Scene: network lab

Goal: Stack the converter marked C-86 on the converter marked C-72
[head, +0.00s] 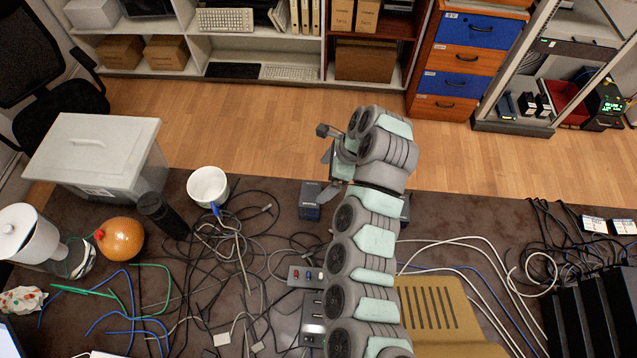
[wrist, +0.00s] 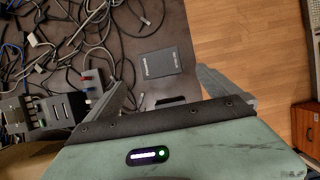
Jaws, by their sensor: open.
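A small dark blue-black box (head: 310,199), likely a converter, sits near the far edge of the table. What seems to be the same box (wrist: 160,66) shows in the wrist view with a pale label I cannot read. A similar box (head: 405,210) is mostly hidden behind my arm. My gripper (head: 325,172) is above the table beside the first box. In the wrist view, its fingers (wrist: 165,72) are apart, with nothing held between them. Another dark object (wrist: 171,102) is partly covered by the gripper body. I cannot tell which box is C-86 or C-72.
Tangled cables (head: 245,245) cover the table left of the boxes. A grey unit with red and blue parts (head: 305,275) and black devices (head: 312,312) stand nearer.

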